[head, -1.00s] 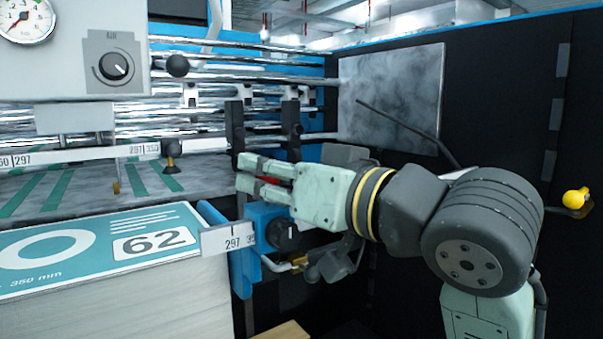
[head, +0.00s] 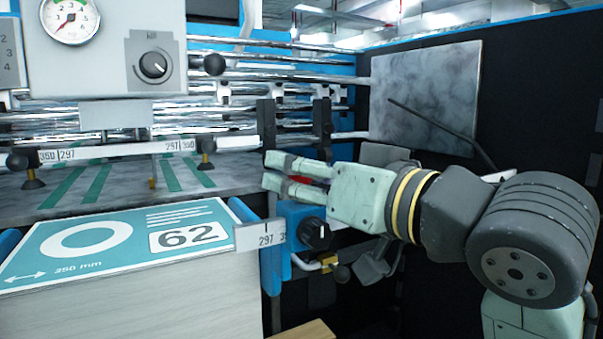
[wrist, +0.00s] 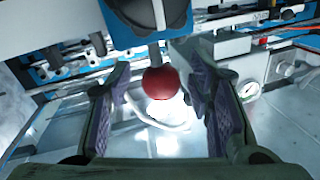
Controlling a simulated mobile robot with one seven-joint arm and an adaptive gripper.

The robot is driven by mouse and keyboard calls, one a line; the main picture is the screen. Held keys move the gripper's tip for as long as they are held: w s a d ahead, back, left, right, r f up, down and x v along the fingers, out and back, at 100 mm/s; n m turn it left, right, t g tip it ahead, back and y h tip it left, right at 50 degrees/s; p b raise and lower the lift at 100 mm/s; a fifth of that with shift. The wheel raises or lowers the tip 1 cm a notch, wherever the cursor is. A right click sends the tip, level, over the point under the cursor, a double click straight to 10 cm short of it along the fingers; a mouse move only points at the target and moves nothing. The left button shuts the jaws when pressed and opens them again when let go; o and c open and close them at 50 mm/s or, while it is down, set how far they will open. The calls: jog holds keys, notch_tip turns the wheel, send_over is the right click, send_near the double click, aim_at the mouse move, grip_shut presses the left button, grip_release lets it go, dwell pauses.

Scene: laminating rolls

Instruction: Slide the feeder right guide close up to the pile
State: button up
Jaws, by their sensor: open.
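The pile (head: 130,300) is a tall stack with a teal printed top sheet marked 62. The feeder right guide (head: 291,214) is a blue block with a black knob (head: 315,233), just right of the pile behind a scale strip (head: 262,236). That strip partly hides any gap between them. My gripper (head: 272,172) is above the guide, pointing left, jaws open. A red ball knob (wrist: 167,83) sits between the open jaws in the wrist view, with space visible on both sides. In the head view it is mostly hidden by the fingers.
Two dark uprights (head: 266,125) stand just behind my fingers. A white scale bar (head: 130,152) and metal rollers run across the feeder at the back. A gauge (head: 70,20) and dial panel are at upper left. A black wall (head: 530,110) closes the right side.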

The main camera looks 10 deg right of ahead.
jog(key=v, duration=1.1)
jog(key=shift+s+d, duration=0.25)
jog(key=shift+s, duration=0.1)
jog(key=shift+s+f, duration=0.1)
